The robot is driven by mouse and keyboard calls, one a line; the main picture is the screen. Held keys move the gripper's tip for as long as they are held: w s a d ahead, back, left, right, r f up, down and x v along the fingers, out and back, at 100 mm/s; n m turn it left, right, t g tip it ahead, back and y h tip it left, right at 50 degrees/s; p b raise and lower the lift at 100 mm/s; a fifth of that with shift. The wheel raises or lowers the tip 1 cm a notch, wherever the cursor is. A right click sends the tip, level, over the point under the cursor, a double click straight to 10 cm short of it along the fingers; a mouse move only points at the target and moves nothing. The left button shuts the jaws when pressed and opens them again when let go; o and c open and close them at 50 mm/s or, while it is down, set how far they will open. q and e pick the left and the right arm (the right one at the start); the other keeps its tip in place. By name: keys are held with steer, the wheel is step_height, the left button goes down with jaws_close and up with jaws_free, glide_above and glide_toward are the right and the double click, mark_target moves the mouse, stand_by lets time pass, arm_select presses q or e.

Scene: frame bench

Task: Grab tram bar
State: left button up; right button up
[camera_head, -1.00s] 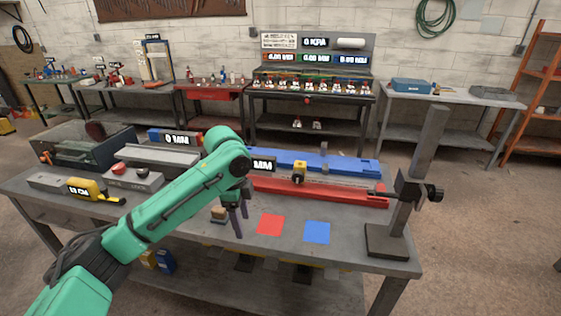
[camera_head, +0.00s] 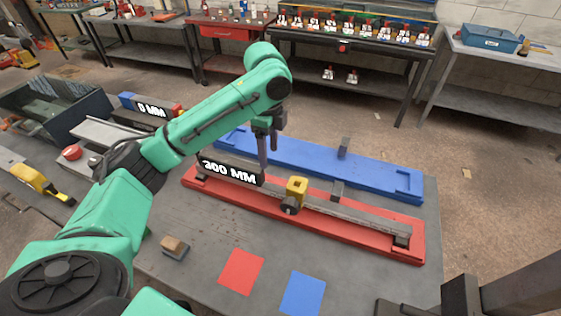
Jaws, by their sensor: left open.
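A long grey bar, which looks like the tram bar (camera_head: 352,217), lies along the red tray (camera_head: 409,248) on the bench. A yellow block with a dark knob (camera_head: 297,187) sits around the middle of the bar. A black "300 MM" label (camera_head: 230,172) covers part of the bar's left end. My left gripper (camera_head: 268,158) is open and empty, fingers pointing down. In the picture it is just behind the label, left of the yellow block; its height above the bar is hard to tell. My right gripper is out of view.
A red square (camera_head: 241,271) and a blue square (camera_head: 302,293) lie in front. A dark stand (camera_head: 462,297) is at lower right.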

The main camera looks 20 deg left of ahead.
arm_select(q)
steer(key=p, duration=0.1)
glide_above(266, 184)
steer(key=f, duration=0.4)
steer(key=s+f, duration=0.1)
steer(key=f, duration=0.1)
steer(key=shift+d, duration=0.3)
steer(key=f, duration=0.2)
steer(key=f+p, duration=0.1)
steer(key=f, duration=0.1)
steer(key=w+f, duration=0.1)
steer(key=f, duration=0.2)
steer(key=shift+a+p, duration=0.3)
steer(key=shift+p, duration=0.1)
steer(key=shift+s+f, duration=0.15)
steer(key=shift+f, duration=0.15)
steer(key=shift+c, duration=0.3)
jaws_close()
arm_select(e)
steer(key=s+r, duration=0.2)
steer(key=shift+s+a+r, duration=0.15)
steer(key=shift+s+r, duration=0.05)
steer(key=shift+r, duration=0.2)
arm_select(q)
steer(key=shift+w+r, duration=0.1)
steer(key=shift+w, duration=0.15)
